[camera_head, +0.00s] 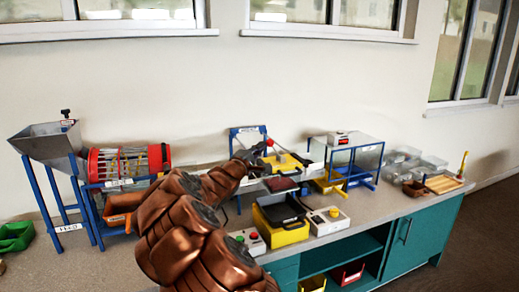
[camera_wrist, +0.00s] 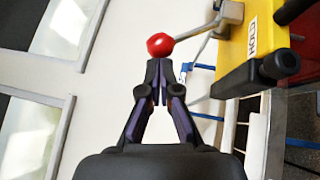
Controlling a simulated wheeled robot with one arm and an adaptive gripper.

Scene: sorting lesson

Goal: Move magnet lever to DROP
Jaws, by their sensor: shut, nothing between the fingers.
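The magnet lever shows in the wrist view as a red ball knob (camera_wrist: 160,45) on a thin grey rod (camera_wrist: 196,31). The rod runs right to a yellow housing (camera_wrist: 258,62) with a white label that seems to read HOLD. My gripper (camera_wrist: 158,66) is shut and empty, its fingertips right at the knob; I cannot tell whether they touch it. In the head view my gripper (camera_head: 262,148) is near the lever's red knob (camera_head: 270,142), by the blue-framed station at the back of the bench. My arm hides part of that station. No DROP mark is readable.
A hopper (camera_head: 48,142) and a red-ended drum (camera_head: 128,160) stand left. A yellow bin with a black tray (camera_head: 283,213) and a button box (camera_head: 326,220) sit in front. A blue-framed clear-topped station (camera_head: 347,155) and clear bins (camera_head: 412,157) stand right. The wall is behind.

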